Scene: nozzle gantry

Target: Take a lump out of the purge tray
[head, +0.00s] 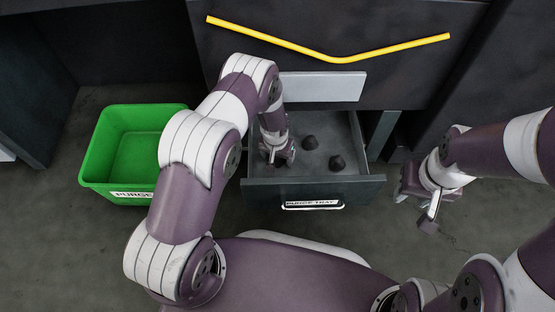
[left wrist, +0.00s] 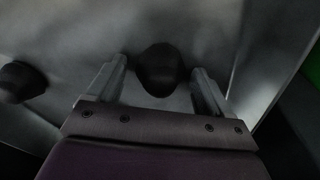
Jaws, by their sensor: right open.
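The purge tray (head: 360,187) is an open grey drawer below the gantry with its label on the front. Two dark lumps (head: 310,142) (head: 336,162) lie on its floor, apart from each other. My left gripper (head: 277,158) is down in the tray's left part. In the left wrist view, its open fingers stand on either side of a dark lump (left wrist: 159,70), with a narrow gap at each side. I cannot make out this lump in the head view behind the gripper. Another lump (left wrist: 21,82) lies to the left in the wrist view. My right gripper (head: 430,222) is open outside the tray, to its right.
A green bin (head: 100,165) labelled PURGE stands on the floor left of the tray, and looks empty. A yellow bent bar (head: 330,59) runs across the dark gantry front above the tray. A pale panel (head: 325,86) hangs over the tray's back. The tray walls surround my left gripper.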

